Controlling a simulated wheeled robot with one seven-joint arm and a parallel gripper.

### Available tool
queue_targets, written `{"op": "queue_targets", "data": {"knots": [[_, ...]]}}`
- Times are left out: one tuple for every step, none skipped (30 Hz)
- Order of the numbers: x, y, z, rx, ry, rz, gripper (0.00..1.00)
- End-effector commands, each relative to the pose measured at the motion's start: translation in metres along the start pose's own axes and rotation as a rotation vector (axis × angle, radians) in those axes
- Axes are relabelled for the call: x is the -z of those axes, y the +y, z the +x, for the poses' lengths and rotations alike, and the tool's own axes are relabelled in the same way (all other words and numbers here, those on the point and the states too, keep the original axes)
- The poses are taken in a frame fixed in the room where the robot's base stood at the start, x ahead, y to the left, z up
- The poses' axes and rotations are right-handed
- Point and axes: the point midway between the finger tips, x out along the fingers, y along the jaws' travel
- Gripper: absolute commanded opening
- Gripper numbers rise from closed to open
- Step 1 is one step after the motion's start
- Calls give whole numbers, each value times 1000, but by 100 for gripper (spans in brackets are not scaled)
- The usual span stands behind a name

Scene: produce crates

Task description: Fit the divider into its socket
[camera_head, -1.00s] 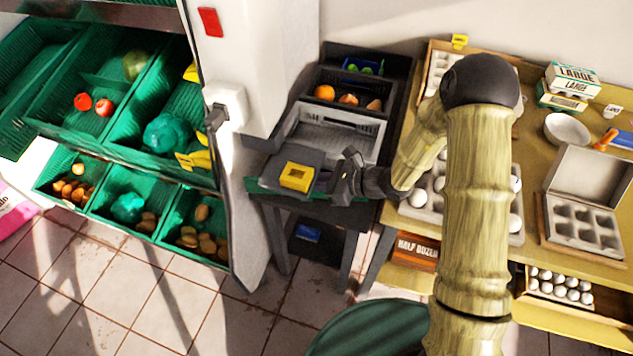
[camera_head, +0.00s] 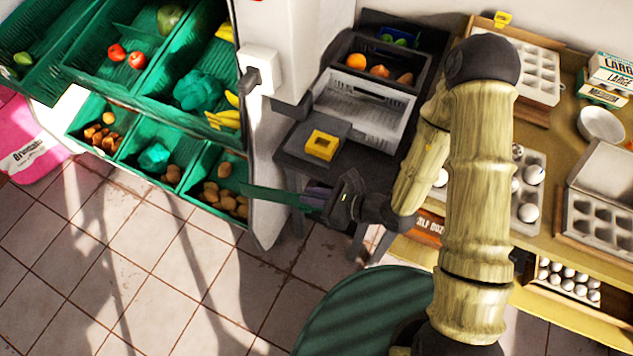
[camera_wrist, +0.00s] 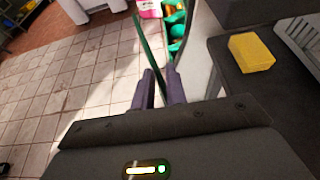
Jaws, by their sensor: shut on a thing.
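The divider (camera_head: 272,198) is a thin, flat green panel. My gripper (camera_head: 322,196) is shut on its right end, and the panel reaches out left across the front of the dark stand toward the produce bins. In the wrist view the divider (camera_wrist: 150,52) shows edge-on between the two purple fingers of my gripper (camera_wrist: 160,76). Green produce crates (camera_head: 190,123) stand at the left, apart from the divider. I cannot make out which slot is its socket.
A white pillar (camera_head: 285,50) stands between stand and bins. Egg trays (camera_head: 530,200) are at the right. The tiled floor in front is open.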

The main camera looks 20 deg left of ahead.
Motion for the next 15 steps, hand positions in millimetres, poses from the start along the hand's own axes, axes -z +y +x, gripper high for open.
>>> {"op": "queue_targets", "data": {"knots": [[-6, 4, -3, -3, 2, 6, 0], [-6, 6, -3, -4, 2, 5, 0], [-6, 9, -2, -5, 2, 5, 0], [-6, 10, -2, -5, 3, 3, 0], [-5, 12, -2, -6, 4, 3, 0], [-5, 14, -2, -6, 5, 1, 0], [-4, 16, -2, -6, 5, 0, 0], [-4, 17, -1, -5, 6, -1, 0], [-3, 18, -1, -5, 6, -2, 0], [-2, 18, -1, -5, 7, -2, 0], [-1, 19, -1, -5, 7, -3, 0], [-1, 20, 0, -5, 8, -5, 0], [0, 20, 0, -5, 8, -5, 0], [0, 20, 0, -5, 8, -6, 0], [0, 20, 0, -4, 8, -6, 0]]}}
